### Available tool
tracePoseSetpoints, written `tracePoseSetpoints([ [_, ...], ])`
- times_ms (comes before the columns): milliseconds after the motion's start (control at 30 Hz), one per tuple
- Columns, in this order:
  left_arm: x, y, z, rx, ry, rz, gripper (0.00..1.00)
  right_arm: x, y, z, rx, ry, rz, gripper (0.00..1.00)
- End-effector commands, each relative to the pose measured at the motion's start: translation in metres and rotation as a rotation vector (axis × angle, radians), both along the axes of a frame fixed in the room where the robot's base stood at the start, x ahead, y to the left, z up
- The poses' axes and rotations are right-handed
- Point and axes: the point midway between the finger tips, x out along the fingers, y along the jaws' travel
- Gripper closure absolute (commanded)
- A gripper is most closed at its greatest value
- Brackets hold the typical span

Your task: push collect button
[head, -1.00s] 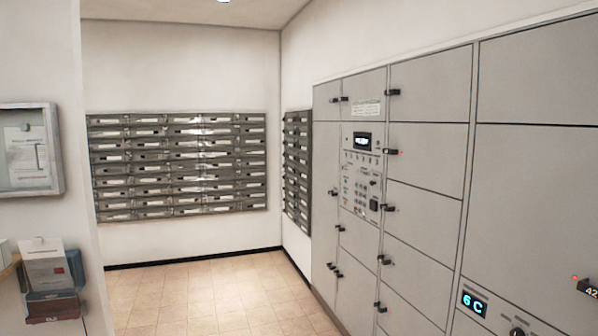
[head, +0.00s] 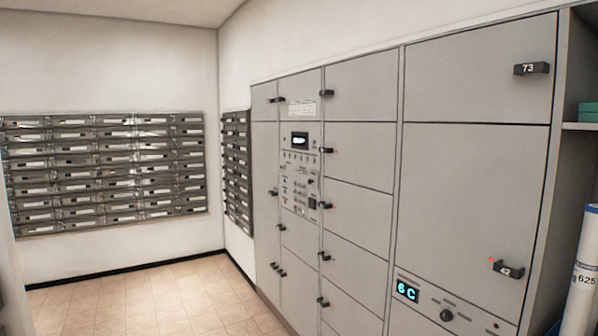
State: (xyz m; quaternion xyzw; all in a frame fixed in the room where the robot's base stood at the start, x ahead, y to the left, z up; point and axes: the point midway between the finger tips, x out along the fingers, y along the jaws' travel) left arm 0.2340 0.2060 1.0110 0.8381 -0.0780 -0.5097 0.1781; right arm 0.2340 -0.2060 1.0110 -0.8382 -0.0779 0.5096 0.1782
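The grey parcel locker wall (head: 360,157) runs along the right. Its narrow control panel (head: 299,170) has a dark lit display (head: 299,140), a row of small buttons (head: 299,157) under it and a keypad area (head: 301,190) lower down. The lettering is too small to read, so I cannot tell which one is the collect button. Neither of my grippers shows in the head view.
Grey mailboxes (head: 105,168) hang on the back wall, with more on the side wall (head: 237,165). Locker handles stick out slightly, one marked 42 (head: 508,269). A white and blue tube (head: 581,275) stands at right. Tiled floor (head: 150,300) before the lockers is clear.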

Motion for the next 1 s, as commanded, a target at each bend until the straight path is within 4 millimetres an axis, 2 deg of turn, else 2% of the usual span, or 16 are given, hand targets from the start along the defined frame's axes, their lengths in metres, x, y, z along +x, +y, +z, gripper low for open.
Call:
tracePoseSetpoints([
  [33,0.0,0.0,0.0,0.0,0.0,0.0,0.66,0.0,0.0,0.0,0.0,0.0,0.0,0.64],
  [300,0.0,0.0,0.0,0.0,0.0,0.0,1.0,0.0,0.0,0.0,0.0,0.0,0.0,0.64],
  [1000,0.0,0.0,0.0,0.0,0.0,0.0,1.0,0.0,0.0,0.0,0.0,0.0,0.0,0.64],
])
